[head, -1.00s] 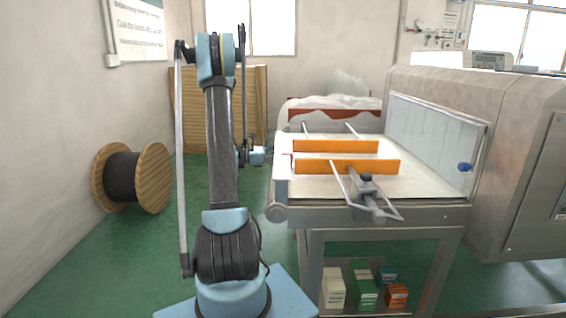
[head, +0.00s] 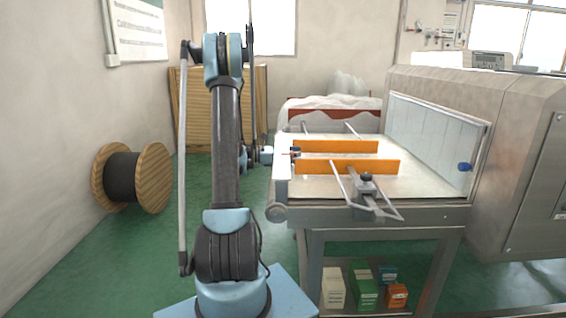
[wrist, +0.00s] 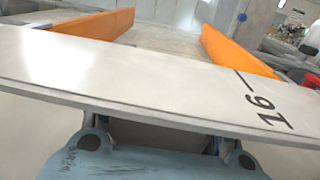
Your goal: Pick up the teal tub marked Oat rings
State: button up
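A small teal container (head: 388,275) stands on the low shelf under the conveyor table in the head view. Its lettering is too small to read, so I cannot tell if it is the Oat rings tub. My gripper (head: 293,153) is small in the head view, at the left end of the conveyor, above and left of that container. In the wrist view a pale plate marked 16 (wrist: 150,85) crosses in front of my gripper and hides the fingertips. Only the finger bases show below it. No teal tub shows in the wrist view.
Orange guide rails (head: 347,167) stand on the conveyor (head: 430,182), with a clamp (head: 367,180) at its front. White (head: 333,288), green (head: 363,290) and orange (head: 396,296) boxes share the low shelf.

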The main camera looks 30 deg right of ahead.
jog(key=shift+c, duration=0.9)
